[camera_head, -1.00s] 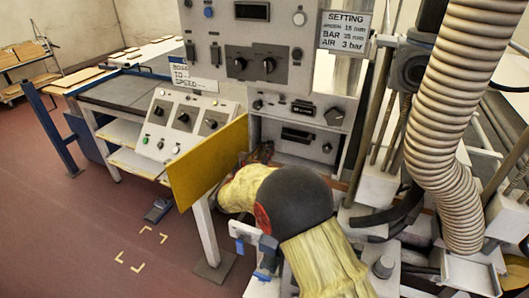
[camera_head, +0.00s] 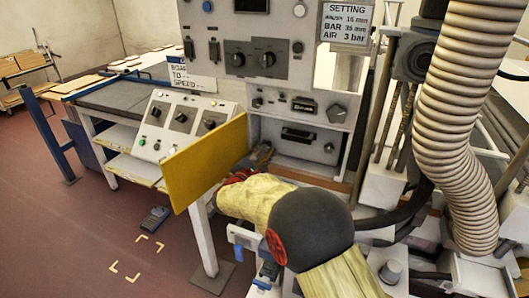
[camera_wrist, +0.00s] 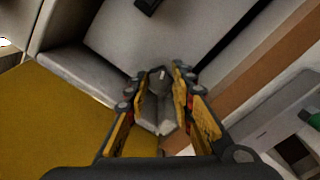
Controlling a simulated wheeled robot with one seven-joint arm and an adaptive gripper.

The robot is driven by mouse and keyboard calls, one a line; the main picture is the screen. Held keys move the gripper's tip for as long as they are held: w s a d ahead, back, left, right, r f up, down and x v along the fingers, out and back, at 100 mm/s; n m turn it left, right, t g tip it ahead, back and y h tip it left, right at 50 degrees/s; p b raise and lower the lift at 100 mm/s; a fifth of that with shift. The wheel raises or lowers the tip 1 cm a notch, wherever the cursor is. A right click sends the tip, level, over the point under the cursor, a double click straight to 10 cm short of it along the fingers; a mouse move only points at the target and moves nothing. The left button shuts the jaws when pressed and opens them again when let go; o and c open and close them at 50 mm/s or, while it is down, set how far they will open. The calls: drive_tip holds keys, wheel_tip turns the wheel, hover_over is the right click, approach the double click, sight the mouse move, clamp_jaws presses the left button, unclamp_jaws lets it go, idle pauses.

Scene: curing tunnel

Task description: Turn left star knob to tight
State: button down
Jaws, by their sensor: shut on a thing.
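My gripper (camera_wrist: 162,80) points away from the wrist camera, its yellow-padded fingers close together around a small grey part (camera_wrist: 157,110). The fingers hide most of this part, so its star shape cannot be made out. In the head view, my gripper (camera_head: 260,156) is low at the front of the grey control cabinet (camera_head: 300,155), just right of the yellow panel (camera_head: 205,165). My yellow-sleeved arm hides much of this place. No left star knob can be clearly picked out in either view.
The yellow panel stands close on the left of my gripper and also fills the lower left of the wrist view (camera_wrist: 55,125). A sloped control box (camera_head: 180,125) is beyond it. A thick ribbed hose (camera_head: 460,120) hangs at the right.

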drive_tip(key=m, duration=0.4)
drive_tip(key=shift+f+m, duration=0.1)
drive_tip(key=shift+m, duration=0.2)
idle(0.3)
drive_tip(key=c, duration=1.5)
unclamp_jaws()
drive_tip(key=v, duration=1.2)
